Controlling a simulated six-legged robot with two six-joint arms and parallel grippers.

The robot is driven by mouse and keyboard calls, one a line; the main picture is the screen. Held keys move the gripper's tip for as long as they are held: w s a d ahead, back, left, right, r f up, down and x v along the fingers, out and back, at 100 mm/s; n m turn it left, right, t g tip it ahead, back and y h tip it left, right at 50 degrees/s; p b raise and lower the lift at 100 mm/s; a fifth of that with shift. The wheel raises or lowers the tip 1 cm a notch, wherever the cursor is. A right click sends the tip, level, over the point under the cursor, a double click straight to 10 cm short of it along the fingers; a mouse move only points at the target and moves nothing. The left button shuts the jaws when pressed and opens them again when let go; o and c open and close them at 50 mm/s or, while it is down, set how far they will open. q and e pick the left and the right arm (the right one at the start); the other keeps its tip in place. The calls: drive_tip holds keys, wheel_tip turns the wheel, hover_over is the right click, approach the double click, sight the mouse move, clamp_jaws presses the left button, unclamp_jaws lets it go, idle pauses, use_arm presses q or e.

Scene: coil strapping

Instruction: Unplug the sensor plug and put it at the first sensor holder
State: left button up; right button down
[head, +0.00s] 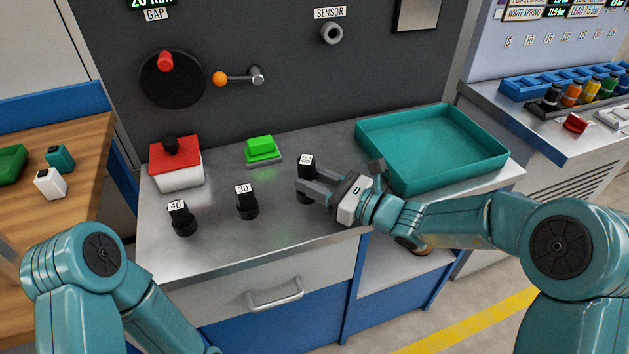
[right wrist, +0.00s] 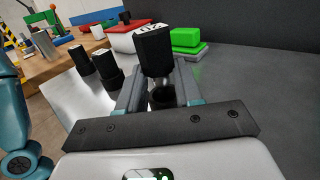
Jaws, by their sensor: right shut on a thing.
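My right gripper (head: 309,188) is shut on a black plug labelled 20 (head: 306,160), near the middle of the metal bench. In the right wrist view the plug (right wrist: 152,50) stands up between the fingers, with a dark round holder (right wrist: 162,97) below it. The plug seems a little above this holder; the fingers hide part of the gap. Two more black pieces, labelled 30 (head: 246,200) and 40 (head: 181,218), stand to the left. The SENSOR socket (head: 332,33) on the dark panel is a grey ring with nothing in it. My left gripper is out of view.
A teal tray (head: 430,180) lies right of my gripper. A green button (head: 262,148) and a red-topped box (head: 176,165) stand behind the pieces. A lever with an orange ball (head: 219,79) juts from the panel. The bench's front strip (head: 235,245) is clear.

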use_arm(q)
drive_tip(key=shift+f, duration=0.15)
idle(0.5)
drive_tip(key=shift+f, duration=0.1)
use_arm(e)
drive_tip(key=shift+f+b, duration=0.45)
drive_tip(key=shift+b, duration=0.1)
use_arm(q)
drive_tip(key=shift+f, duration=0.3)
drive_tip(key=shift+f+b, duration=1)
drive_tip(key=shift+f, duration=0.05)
use_arm(e)
drive_tip(key=shift+s+a+f, duration=0.1)
drive_tip(key=shift+f, duration=0.2)
idle(1.8)
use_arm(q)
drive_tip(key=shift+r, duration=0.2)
use_arm(e)
drive_tip(key=shift+r, duration=0.2)
drive_tip(key=shift+r+p, duration=1.1)
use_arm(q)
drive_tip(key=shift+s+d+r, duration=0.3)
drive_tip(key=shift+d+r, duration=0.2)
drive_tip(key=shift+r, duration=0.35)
use_arm(e)
drive_tip(key=shift+s+d, duration=0.25)
drive_tip(key=shift+d, duration=0.35)
